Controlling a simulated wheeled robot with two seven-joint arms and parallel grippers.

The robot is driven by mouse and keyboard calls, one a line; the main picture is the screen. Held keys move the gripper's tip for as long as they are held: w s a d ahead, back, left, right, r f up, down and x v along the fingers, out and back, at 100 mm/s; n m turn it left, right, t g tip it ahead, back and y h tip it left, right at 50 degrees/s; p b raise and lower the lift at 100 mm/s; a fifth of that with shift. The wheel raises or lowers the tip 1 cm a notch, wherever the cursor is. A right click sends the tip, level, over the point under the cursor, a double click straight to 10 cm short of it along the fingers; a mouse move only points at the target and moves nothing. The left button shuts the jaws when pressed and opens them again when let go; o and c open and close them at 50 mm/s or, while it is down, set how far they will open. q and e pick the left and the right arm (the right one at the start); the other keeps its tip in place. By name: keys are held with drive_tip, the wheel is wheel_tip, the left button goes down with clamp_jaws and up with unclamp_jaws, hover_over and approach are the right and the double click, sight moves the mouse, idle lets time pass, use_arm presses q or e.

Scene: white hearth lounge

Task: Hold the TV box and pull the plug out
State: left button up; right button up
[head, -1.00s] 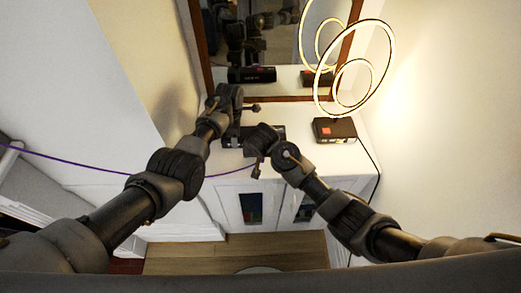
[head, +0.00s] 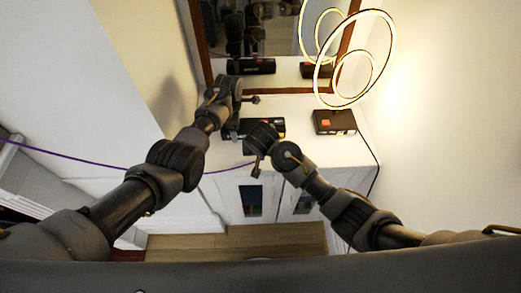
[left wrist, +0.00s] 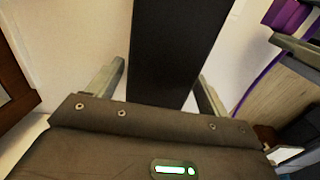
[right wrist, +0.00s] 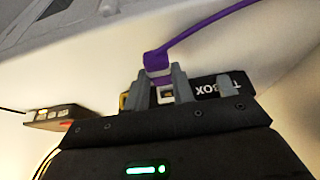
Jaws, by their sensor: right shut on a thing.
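The TV box (head: 270,123) is a dark box on the white cabinet below the mirror. Its "TV BOX" lettering (right wrist: 222,88) shows in the right wrist view. My left gripper (head: 236,133) is at its left end. In the left wrist view a black box body stands between the two open fingers (left wrist: 162,82), close to both; contact is unclear. My right gripper (right wrist: 162,80) is shut on the purple plug (right wrist: 157,62) at the box's near side. Whether the plug is still seated in the box is unclear.
A ring lamp (head: 391,60) rises behind a dark box with an orange square (head: 334,121), right of the TV box on the cabinet top (head: 350,150). A purple cable (head: 75,157) runs off to the left. A brown-framed mirror (head: 290,40) stands behind.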

use_arm(q)
drive_tip(key=shift+o, duration=0.8)
wheel_tip(320, 180, up, 12)
drive_tip(key=shift+f, duration=0.15)
wheel_tip(320, 180, down, 12)
drive_tip(key=shift+r, duration=0.1)
idle(0.6)
drive_tip(key=shift+r, duration=0.1)
